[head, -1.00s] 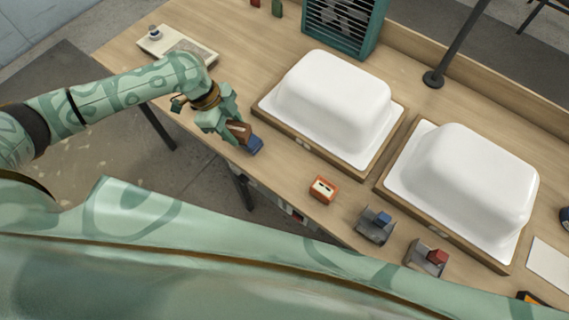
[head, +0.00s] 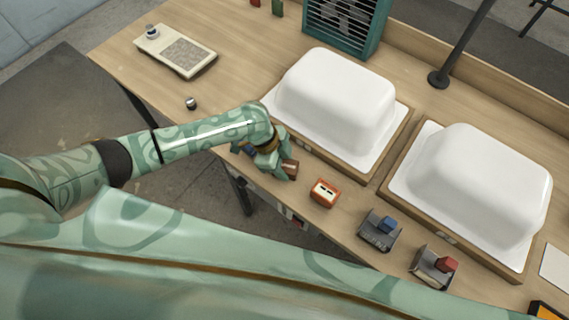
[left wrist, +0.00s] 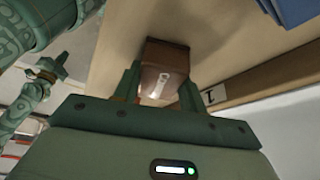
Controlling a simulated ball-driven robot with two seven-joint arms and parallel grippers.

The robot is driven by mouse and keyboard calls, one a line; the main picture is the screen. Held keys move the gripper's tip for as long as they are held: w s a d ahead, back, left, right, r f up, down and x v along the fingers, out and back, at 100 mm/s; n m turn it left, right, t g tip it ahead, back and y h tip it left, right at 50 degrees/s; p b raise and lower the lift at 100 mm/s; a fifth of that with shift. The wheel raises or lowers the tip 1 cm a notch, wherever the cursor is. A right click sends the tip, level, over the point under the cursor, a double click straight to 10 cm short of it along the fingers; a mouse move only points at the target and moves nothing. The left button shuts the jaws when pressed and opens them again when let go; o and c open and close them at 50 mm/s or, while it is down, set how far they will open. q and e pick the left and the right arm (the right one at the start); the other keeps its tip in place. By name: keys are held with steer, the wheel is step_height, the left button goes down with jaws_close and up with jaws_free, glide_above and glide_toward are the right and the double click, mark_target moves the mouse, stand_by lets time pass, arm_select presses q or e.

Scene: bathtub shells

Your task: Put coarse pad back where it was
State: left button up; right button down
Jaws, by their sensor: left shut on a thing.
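In the head view my left gripper (head: 284,166) is beside the front edge of the left white bathtub shell's wooden base. It is shut on a brown block (head: 290,169), likely the coarse pad. In the left wrist view the brown block (left wrist: 165,72) sits between the fingers and bears a pale C-like mark. It is over or on the bench; contact is unclear. A blue piece (head: 248,150) is partly hidden behind my gripper; a blue thing (left wrist: 292,10) shows at the wrist view's top right. A patterned green part, perhaps my right arm, shows at the wrist view's left.
Left shell (head: 335,100) and right shell (head: 470,185) fill the bench middle. An orange box (head: 324,192) and grey holders with a blue block (head: 379,232) and red block (head: 435,268) line the front edge. A tray (head: 155,45) and small metal knob (head: 190,103) are left.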

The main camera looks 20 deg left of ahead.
arm_select(q)
steer(key=shift+r, duration=0.1)
steer(key=o, duration=0.9)
steer(key=shift+o, duration=0.2)
steer(key=shift+a+r, duration=0.1)
steer(key=shift+r, duration=0.15)
steer(key=p+v, duration=0.3)
steer(key=v, duration=0.8)
steer(key=shift+r+p, duration=0.3)
steer(key=shift+f, duration=0.1)
